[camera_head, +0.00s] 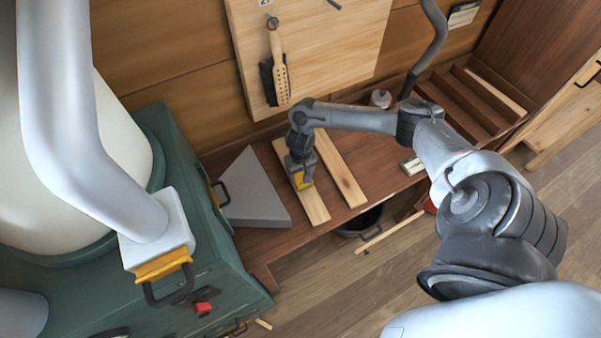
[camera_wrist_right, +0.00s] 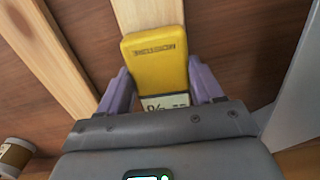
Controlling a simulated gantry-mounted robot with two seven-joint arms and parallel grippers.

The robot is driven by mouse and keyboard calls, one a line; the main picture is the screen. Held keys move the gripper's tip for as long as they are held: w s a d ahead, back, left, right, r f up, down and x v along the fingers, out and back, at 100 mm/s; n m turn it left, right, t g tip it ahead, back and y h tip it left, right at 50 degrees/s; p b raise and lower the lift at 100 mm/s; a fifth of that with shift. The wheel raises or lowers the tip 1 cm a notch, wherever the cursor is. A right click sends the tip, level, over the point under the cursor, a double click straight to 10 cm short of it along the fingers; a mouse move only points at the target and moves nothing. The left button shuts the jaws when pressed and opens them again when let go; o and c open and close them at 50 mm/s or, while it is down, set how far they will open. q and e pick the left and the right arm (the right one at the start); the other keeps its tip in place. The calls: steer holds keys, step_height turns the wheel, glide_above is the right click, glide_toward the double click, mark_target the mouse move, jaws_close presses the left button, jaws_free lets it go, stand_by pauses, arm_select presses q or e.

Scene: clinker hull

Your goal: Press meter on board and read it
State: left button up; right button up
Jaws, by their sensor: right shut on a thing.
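The yellow moisture meter (camera_wrist_right: 155,62) is held between the two fingers of my right gripper (camera_wrist_right: 160,90), which is shut on it. A pale display with dark characters shows at its near end in the right wrist view, partly hidden by the gripper body, so I cannot read it fully. In the head view the meter (camera_head: 300,181) is over the left light board (camera_head: 313,204) on the bench. The board (camera_wrist_right: 150,14) runs under the meter's far end; I cannot tell whether they touch. My left gripper is not in view.
A second light board (camera_head: 343,172) lies to the right on the brown bench (camera_head: 262,243). A grey wedge-shaped block (camera_head: 252,194) is close on the left. A green machine (camera_head: 222,262) stands further left. A black bucket (camera_head: 360,222) is below the bench's front edge.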

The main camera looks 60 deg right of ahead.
mark_target(301, 175)
stand_by(0.8)
steer(key=shift+f+p, duration=0.1)
steer(key=shift+p, duration=0.25)
steer(key=shift+s, duration=0.1)
stand_by(1.1)
steer(key=shift+r+p, duration=0.35)
steer(key=shift+p, duration=0.15)
step_height(301, 175, up, 3)
steer(key=p, duration=0.3)
steer(key=shift+f, duration=0.15)
step_height(301, 175, up, 4)
steer(key=p, duration=0.6)
steer(key=shift+r, duration=0.4)
